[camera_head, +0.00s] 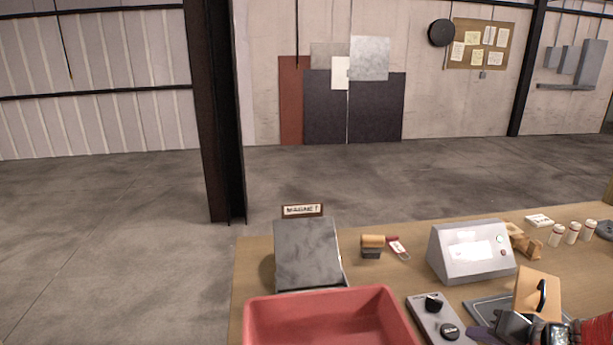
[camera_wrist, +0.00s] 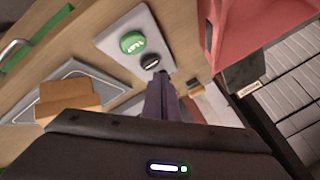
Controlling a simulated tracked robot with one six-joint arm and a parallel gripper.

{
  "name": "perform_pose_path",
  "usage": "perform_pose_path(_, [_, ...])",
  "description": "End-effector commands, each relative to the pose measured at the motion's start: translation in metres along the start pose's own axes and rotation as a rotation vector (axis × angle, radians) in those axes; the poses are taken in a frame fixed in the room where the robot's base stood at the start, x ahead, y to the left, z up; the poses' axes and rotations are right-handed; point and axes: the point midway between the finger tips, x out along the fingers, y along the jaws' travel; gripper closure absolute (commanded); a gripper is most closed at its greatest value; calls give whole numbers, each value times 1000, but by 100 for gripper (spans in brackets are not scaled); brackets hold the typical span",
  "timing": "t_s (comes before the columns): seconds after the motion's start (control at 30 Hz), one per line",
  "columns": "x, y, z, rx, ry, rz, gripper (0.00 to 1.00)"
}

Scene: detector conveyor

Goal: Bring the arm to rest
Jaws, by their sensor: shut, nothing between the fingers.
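My gripper (camera_head: 476,331) is at the lower right in the head view, pointing left, just right of a grey control plate (camera_head: 425,305). In the wrist view its dark fingers (camera_wrist: 161,84) are closed together with nothing between them. The plate also shows in the wrist view (camera_wrist: 115,44), with a green labelled button (camera_wrist: 132,42) and a dark knob (camera_wrist: 150,61) ahead of the fingertips. I cannot tell how high the fingers are above the plate. Most of my arm is outside the head view.
A red bin (camera_head: 262,312) stands at the table's front left, a grey slanted panel (camera_head: 307,252) behind it. A white console (camera_head: 470,252) stands right of centre. An orange block (camera_head: 533,287) sits on a grey tray (camera_head: 484,308) close to my gripper. Small bottles (camera_head: 572,233) stand at the right.

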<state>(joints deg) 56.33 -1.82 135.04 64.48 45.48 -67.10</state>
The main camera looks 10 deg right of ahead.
Motion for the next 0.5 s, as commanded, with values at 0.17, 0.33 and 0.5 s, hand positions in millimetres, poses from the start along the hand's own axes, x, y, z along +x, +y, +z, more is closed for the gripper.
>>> perform_pose_path(0.17, [1,-42,16,-67,-68,-15,100])
perform_pose_path(0.33, [-2,-88,44,-153,-158,-16,100])
perform_pose_path(0.5, [-10,-126,73,-238,-234,-2,100])
